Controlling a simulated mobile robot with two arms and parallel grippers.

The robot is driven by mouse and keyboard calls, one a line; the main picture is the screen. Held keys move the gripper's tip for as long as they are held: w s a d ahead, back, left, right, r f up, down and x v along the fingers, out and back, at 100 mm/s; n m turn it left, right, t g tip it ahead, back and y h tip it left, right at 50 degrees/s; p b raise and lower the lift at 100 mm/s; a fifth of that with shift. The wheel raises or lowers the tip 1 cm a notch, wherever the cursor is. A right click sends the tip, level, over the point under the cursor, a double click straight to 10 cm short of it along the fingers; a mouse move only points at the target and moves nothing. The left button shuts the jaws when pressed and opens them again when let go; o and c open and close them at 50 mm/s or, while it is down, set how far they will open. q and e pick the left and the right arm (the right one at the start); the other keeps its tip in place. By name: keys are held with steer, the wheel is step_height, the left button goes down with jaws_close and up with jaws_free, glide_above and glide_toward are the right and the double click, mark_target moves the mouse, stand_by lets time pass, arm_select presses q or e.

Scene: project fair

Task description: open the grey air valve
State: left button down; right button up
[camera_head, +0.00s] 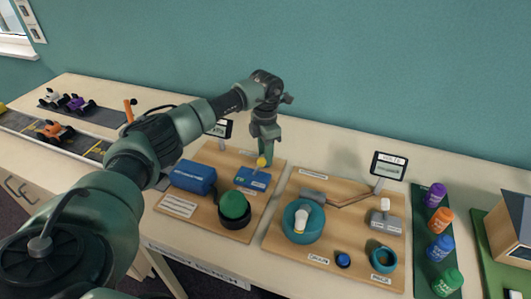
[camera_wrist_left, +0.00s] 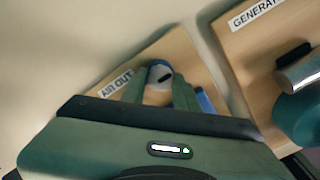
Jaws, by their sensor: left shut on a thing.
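My left gripper (camera_head: 264,143) reaches down over the back of the left wooden board. In the left wrist view, my left gripper (camera_wrist_left: 158,88) has its two green fingers on either side of a small round grey knob, the grey air valve (camera_wrist_left: 160,73), beside the "AIR OUT" label (camera_wrist_left: 116,84). The fingers are shut on it. The knob has a dark slot on its top. In the head view the gripper hides the valve. A yellow part (camera_head: 261,162) shows just below the gripper, above a blue block (camera_head: 253,179). My right gripper is out of view.
The left board also bears a blue box (camera_head: 193,177) and a green dome button (camera_head: 234,205). The board to the right holds a teal bowl (camera_head: 303,222) and a small sign (camera_head: 389,165). Coloured bottles (camera_head: 441,247) stand farther right. My left arm covers much of the left side.

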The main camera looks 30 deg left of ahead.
arm_select(q)
steer(key=c, duration=1.1)
jaws_free()
steer(key=shift+o, duration=0.2)
step_height(320, 180, up, 8)
steer(key=shift+f+b, duration=0.1)
steer(key=shift+b, duration=0.7)
